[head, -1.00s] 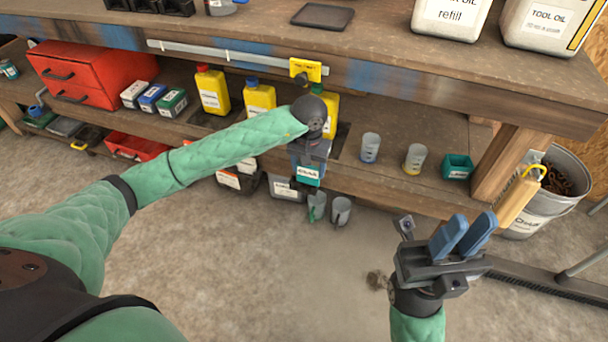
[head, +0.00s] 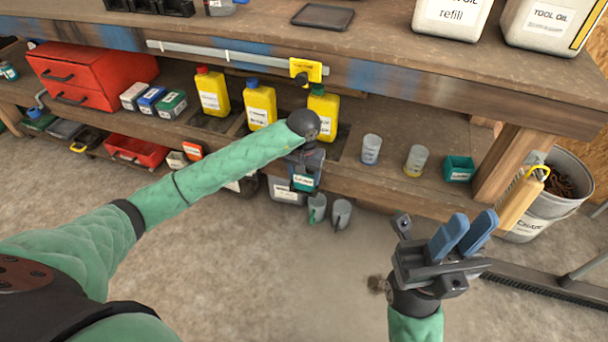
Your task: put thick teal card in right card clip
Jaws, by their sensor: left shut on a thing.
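My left gripper (head: 304,166) is shut on the thick teal card (head: 303,183), which carries a white label and hangs below the wrist. It is in front of the lower shelf edge, so the fingers are mostly hidden by the wrist. A yellow clip-like piece (head: 306,68) with a dark knob sits at the right end of the pale rail (head: 215,54) on the bench's front edge. It may be the right card clip; I cannot tell. The card is below this piece and apart from it. My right gripper (head: 465,236), with blue fingers, is open and empty over the floor.
Yellow bottles (head: 260,107) stand on the lower shelf behind my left arm. Two clear cups (head: 371,149) and a teal bin (head: 459,168) are to the right. Grey mugs (head: 341,213) hang below the shelf edge. A metal bucket (head: 545,200) stands at the right.

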